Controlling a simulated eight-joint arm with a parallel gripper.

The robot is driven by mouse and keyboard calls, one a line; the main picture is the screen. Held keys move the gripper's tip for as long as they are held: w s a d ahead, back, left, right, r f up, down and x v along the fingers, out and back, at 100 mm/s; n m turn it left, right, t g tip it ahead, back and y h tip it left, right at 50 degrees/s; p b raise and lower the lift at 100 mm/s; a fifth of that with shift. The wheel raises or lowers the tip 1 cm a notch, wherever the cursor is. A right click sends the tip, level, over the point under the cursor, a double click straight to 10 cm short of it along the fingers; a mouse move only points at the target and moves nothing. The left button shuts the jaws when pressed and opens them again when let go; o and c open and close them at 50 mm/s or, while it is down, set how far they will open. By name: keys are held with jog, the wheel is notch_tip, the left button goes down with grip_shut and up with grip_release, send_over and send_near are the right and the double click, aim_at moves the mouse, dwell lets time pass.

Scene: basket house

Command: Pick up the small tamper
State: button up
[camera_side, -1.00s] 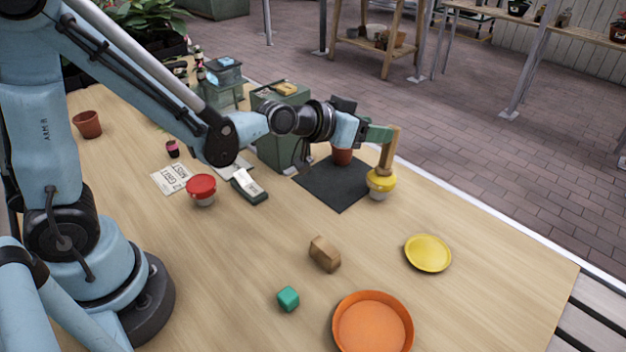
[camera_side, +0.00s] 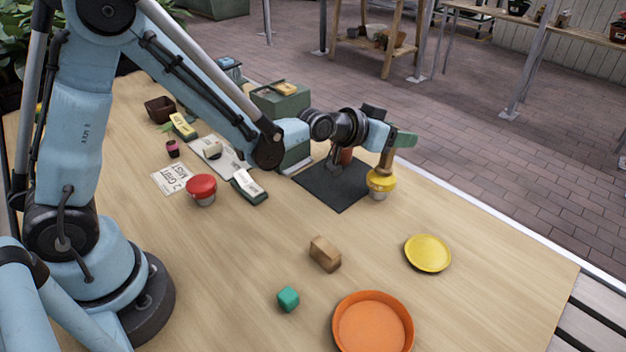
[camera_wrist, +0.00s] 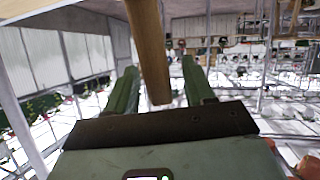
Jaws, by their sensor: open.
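The small tamper seems to be the piece with an upright wooden handle (camera_side: 386,161) at the table's far edge. The handle rises just above a yellow-topped piece (camera_side: 381,181) with a pale base; I cannot tell whether they are joined. My gripper (camera_side: 402,139) is level at the handle's upper end, and a green finger reaches past it to the right. In the wrist view my two green fingers (camera_wrist: 160,88) are apart, with the wooden handle (camera_wrist: 149,48) between them. I see a gap on both sides. The handle's top is partly hidden in the side view.
A dark mat (camera_side: 333,186) with a reddish pot lies left of the handle. A green box (camera_side: 280,98) stands behind my wrist.

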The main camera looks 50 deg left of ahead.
jog(key=shift+c, duration=0.4)
grip_shut()
jog(key=shift+r, duration=0.15)
